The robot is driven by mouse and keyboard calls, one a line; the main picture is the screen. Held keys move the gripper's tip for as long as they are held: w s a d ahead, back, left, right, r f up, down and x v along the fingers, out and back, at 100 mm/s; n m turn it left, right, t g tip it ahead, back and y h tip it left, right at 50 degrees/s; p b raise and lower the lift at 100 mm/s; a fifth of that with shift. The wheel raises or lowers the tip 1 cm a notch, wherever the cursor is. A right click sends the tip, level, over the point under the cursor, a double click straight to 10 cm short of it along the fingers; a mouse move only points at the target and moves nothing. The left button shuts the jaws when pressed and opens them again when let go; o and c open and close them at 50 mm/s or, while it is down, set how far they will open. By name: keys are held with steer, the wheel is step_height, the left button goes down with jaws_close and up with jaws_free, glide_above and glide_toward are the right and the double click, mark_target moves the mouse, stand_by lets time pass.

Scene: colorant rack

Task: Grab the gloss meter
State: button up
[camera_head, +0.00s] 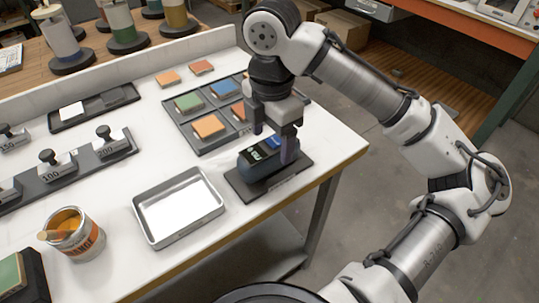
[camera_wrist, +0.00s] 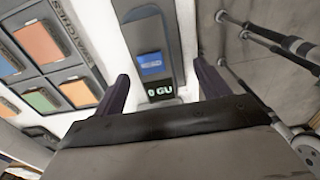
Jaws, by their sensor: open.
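The gloss meter (camera_head: 262,158) is a dark blue-grey block with a small lit display on top. It sits on a flat dark base plate (camera_head: 288,180) near the table's right edge. In the wrist view the gloss meter (camera_wrist: 151,62) shows between the fingers, with a blue screen and the marking "GU". My gripper (camera_head: 272,143) points down over it and is open. In the head view its fingers are close to the meter's two sides. In the wrist view my gripper (camera_wrist: 160,90) has a finger on each side of it, with gaps visible.
A dark tray of coloured swatches (camera_head: 181,112) lies just behind and left of the meter. An empty metal tray (camera_head: 192,239) is at the front left. An orange paint can (camera_head: 91,243) and a rack of weights (camera_head: 62,174) stand farther left. The table's right edge (camera_head: 352,153) is close.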

mark_target(269, 146)
steer(key=shift+w+a+f, duration=0.1)
steer(key=shift+w+f, duration=0.1)
steer(key=shift+f, duration=1.2)
steer(key=shift+w+a+f, duration=0.1)
steer(key=shift+w+f, duration=0.05)
steer(key=shift+f, duration=1.2)
steer(key=shift+c, duration=0.2)
steer(key=shift+p, duration=0.3)
steer(key=c, duration=1.3)
steer(key=shift+r, duration=0.1)
